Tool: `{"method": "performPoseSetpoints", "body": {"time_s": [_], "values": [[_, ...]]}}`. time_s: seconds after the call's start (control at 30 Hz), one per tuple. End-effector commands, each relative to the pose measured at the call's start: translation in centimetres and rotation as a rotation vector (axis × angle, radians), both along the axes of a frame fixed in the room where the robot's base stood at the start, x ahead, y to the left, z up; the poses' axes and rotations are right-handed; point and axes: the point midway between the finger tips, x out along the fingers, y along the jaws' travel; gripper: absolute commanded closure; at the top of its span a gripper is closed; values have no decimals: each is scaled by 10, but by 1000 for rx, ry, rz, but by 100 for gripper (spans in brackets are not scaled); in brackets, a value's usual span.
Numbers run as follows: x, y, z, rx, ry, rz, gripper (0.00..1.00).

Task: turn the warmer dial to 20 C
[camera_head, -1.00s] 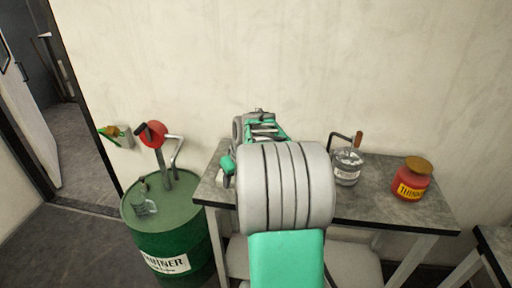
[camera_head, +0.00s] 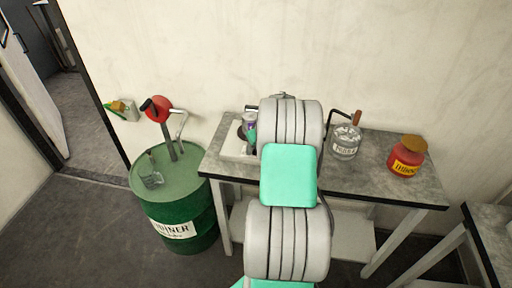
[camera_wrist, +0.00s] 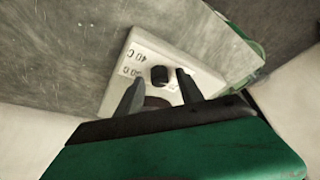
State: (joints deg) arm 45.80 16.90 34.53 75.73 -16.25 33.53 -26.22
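The warmer (camera_wrist: 117,92) is a pale box with a dark round dial (camera_wrist: 160,75) on its face, seen in the wrist view. Upside-down labels surround the dial; one looks like 40 C and another like 30 C, and a third by the right finger is partly hidden. My gripper (camera_wrist: 159,78) is open, with one finger on each side of the dial; I cannot tell whether they touch it. The dial's pointer setting is not readable. In the head view the warmer (camera_head: 236,150) stands at the table's left end, and my arm hides my gripper.
The wall is close behind.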

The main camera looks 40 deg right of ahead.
Motion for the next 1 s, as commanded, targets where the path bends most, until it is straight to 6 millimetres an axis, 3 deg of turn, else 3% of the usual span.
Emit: {"method": "performPoseSetpoints", "body": {"time_s": [0.5,1.0], "values": [[0,0,0,0,0,0,99],[0,0,-1,0,1,-31,100]]}}
